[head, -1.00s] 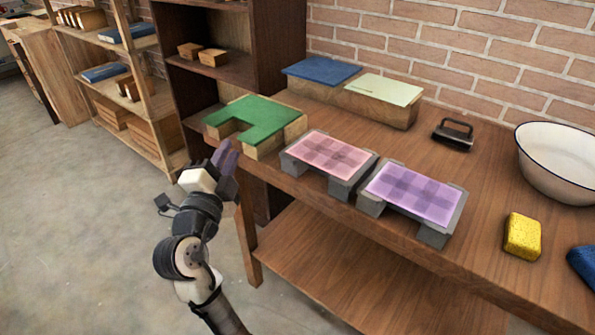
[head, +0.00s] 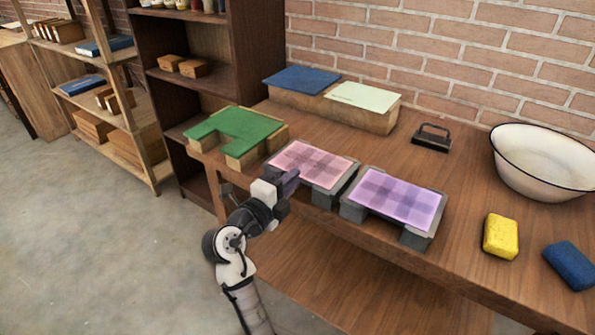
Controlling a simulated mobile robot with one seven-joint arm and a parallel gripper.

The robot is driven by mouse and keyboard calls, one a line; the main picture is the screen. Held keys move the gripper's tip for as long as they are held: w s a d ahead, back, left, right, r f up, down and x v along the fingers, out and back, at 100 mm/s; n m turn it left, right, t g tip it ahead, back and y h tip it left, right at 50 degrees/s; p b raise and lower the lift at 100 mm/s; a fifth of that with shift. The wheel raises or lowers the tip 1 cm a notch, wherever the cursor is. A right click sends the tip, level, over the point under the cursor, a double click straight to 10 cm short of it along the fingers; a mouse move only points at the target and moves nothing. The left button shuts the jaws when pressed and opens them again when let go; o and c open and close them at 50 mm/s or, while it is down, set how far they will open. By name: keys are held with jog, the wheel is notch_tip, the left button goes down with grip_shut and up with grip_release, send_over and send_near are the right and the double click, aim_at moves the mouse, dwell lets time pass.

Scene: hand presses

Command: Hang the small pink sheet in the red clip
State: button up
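A pink checked sheet (head: 313,163) lies flat on a grey stand with a gap in its front, near the table's front edge. My gripper (head: 291,180) is at the front left of that stand, its purplish fingers close to the sheet's front edge. I cannot tell whether it touches the sheet or whether the fingers are open or shut. The gripper and wrist hide part of the stand's front. No red clip can be made out in this view.
A purple checked sheet (head: 399,197) lies on a similar stand to the right. A green notched board (head: 240,128) is to the left. Blue (head: 301,79) and pale green (head: 363,95) sheets lie behind. A black handled tool (head: 432,137), white basin (head: 540,163), yellow (head: 501,236) and blue (head: 570,265) sponges stand right.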

jog(key=shift+b+x, duration=0.4)
jog(key=shift+x, duration=0.8)
jog(key=shift+c, duration=0.5)
jog(key=shift+f, duration=0.1)
grip_shut()
notch_tip(320, 180, up, 3)
jog(key=shift+r+p, duration=0.1)
jog(key=shift+p, duration=0.4)
jog(key=shift+s+a, duration=0.1)
